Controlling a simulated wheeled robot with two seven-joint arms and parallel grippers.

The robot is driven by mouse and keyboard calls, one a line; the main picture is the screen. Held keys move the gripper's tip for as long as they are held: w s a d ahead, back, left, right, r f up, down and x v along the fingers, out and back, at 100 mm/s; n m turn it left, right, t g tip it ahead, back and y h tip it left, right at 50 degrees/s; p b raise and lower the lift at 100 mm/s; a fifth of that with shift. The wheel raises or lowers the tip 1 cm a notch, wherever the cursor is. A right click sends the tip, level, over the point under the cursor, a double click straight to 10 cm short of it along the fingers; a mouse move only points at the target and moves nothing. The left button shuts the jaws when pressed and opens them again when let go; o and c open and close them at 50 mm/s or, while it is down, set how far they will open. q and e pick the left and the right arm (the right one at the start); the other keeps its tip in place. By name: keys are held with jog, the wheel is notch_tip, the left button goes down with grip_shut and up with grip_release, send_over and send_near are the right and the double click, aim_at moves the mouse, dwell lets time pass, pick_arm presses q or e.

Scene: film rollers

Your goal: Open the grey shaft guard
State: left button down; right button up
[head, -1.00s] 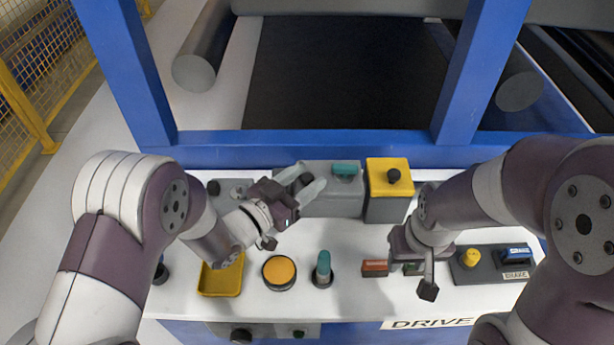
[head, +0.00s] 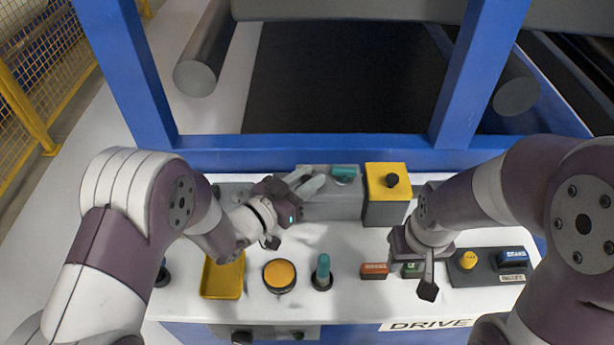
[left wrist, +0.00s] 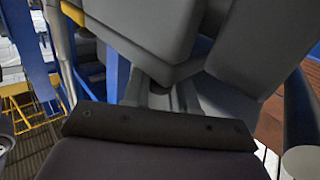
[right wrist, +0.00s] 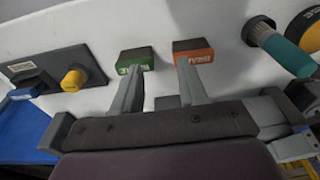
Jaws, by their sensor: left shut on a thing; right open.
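The grey shaft guard (head: 332,206) is the grey box at the back of the white panel, left of a yellow box. It appears closed, and a teal knob (head: 344,171) sits on its top right. My left gripper (head: 308,184) is at the guard's upper left, its fingers close together and shut on a part there. The fingers hide that part in the head view. In the left wrist view large grey surfaces fill the middle, and the held part is hard to make out. My right gripper (right wrist: 157,88) is open and empty over the front of the panel, near the green and red-orange blocks.
A yellow box (head: 386,210) with a black knob adjoins the guard. In front are a yellow tray (head: 222,278), an orange button (head: 279,275), a teal-topped stick (head: 323,270) and a red block (head: 374,271). Blue frame posts (head: 472,75) rise behind. White panel between is clear.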

pick_arm(q)
jog(key=r+n+g+p, duration=0.1)
jog(key=p, duration=0.2)
jog(key=w+r+n+g+y+p, duration=0.1)
jog(key=p, duration=0.3)
jog(key=w+r+n+g+p, duration=0.1)
jog(key=r+p, duration=0.1)
jog(key=p, duration=0.2)
jog(key=shift+w+y, duration=0.25)
jog(key=shift+y, duration=0.15)
jog(key=w+n+g+p, duration=0.1)
jog(key=p, duration=0.3)
jog(key=w+n+g+y+p, duration=0.1)
jog(key=w+g+p, duration=0.1)
jog(key=p, duration=0.3)
jog(key=shift+w+r, duration=0.2)
jog(key=shift+w, duration=0.05)
jog(key=shift+w+p, duration=0.35)
jog(key=shift+w+f, duration=0.15)
jog(key=shift+w, duration=0.75)
